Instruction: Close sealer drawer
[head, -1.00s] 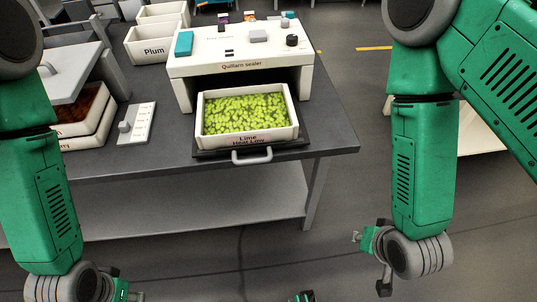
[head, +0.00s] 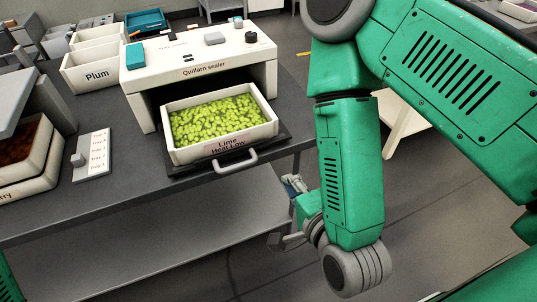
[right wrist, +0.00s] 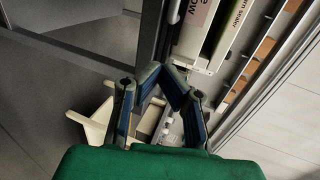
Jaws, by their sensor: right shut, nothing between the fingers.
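The Quillarn sealer (head: 160,88) is a white box-like housing on the dark table. Its black drawer (head: 182,171) is pulled out at the front, with a grey handle (head: 236,163). A white tray (head: 190,153) labelled "Lime Heat Low" sits on the drawer, filled with green candies. My right gripper (head: 283,212) is shut and empty, below and to the right of the handle, apart from it. In the right wrist view the gripper (right wrist: 161,70) has its fingertips together, with the labelled tray front (right wrist: 190,40) beyond. My left gripper is out of view.
A Plum bin (head: 92,73) stands left of the sealer. A small panel with a knob (head: 92,155) and stacked white trays (head: 30,165) lie further left on the table (head: 125,205). The table's front edge runs below the drawer.

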